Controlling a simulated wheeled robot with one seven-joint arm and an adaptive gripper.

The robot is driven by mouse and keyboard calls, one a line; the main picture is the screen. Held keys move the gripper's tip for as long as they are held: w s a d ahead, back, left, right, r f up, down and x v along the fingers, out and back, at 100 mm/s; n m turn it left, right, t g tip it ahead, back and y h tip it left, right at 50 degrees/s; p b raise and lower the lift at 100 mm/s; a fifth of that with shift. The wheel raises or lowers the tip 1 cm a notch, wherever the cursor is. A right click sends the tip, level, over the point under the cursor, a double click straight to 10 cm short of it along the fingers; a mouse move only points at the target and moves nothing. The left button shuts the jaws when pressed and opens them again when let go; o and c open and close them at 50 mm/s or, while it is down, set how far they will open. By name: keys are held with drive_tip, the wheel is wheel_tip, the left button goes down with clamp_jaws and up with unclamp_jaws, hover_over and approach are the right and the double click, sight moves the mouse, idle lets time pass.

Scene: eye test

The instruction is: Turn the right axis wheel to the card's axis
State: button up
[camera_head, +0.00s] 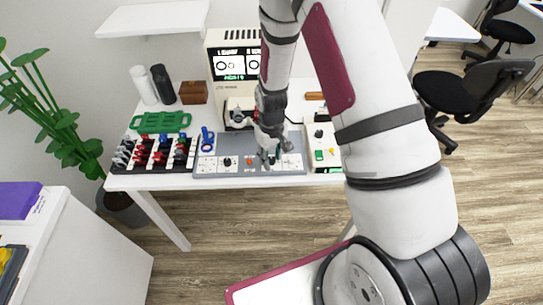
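A grey control panel (208,168) lies on the white table, with white dial plates on it. A dark knob (227,161) sits on the left plate, and a red button (249,161) is near the middle. The right plate (291,160) is partly hidden by my gripper (272,157), which points down at the panel's right part. The right wheel is mostly hidden, and I cannot tell whether my fingers touch it or how it is turned. The fingers are too small to tell open from shut. A screen (236,64) behind shows two round figures and small unreadable text; I cannot make out a separate axis card.
A black rack (119,168) with red, blue and grey pieces stands left, with a green tray (160,122) behind it. A beige box (322,140) with buttons stands right. Bottles (162,84) and a brown box (193,92) are behind.

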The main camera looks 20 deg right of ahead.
sight(272, 159)
clamp_jaws()
drive_tip(key=shift+m, duration=2.9)
drive_tip(key=shift+o, duration=2.1)
unclamp_jaws()
drive_tip(key=shift+r, duration=0.1)
wheel_tip(272, 159, up, 12)
